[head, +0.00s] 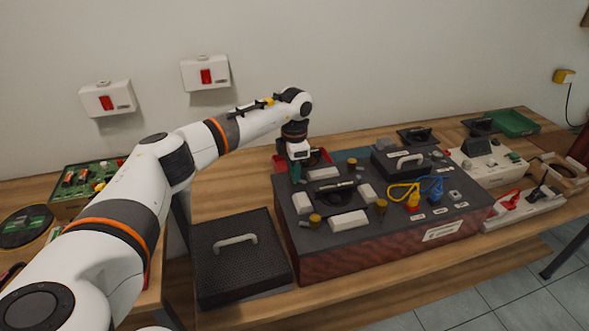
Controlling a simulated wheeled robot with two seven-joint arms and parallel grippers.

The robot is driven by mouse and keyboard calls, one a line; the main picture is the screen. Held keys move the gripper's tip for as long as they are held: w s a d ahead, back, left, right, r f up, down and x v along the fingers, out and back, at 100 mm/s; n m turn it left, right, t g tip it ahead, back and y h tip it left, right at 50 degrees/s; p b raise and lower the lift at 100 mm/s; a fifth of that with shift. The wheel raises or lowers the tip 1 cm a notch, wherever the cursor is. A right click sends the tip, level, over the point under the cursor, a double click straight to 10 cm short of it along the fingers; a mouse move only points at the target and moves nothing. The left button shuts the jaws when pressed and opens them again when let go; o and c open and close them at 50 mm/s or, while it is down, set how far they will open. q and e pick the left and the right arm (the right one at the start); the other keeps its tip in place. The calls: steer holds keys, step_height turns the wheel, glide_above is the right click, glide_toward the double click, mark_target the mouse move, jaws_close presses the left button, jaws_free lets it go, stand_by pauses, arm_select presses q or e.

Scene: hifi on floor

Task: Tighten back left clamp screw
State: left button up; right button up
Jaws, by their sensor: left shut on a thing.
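A dark box with reddish sides (340,262) stands on the wooden bench, with clamp parts on its grey top. Brass-coloured screws show at the front left (314,221), front right (381,206) and back right (351,163) of the clamp area. My left arm reaches over from the left, and my left gripper (296,174) points down at the box's back left corner. It is shut on the back left clamp screw, which is mostly hidden by the fingers. My right gripper is out of view.
A black lidded case (238,262) with a grey handle lies left of the box. Blue and yellow cables (405,190) loop on the box's right half. White blocks (348,222) lie near the screws.

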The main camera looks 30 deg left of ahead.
arm_select(q)
steer(key=o, duration=1)
steer(key=shift+r, duration=0.1)
step_height(320, 180, up, 12)
steer(key=shift+f+b, duration=0.1)
steer(key=shift+b, duration=1)
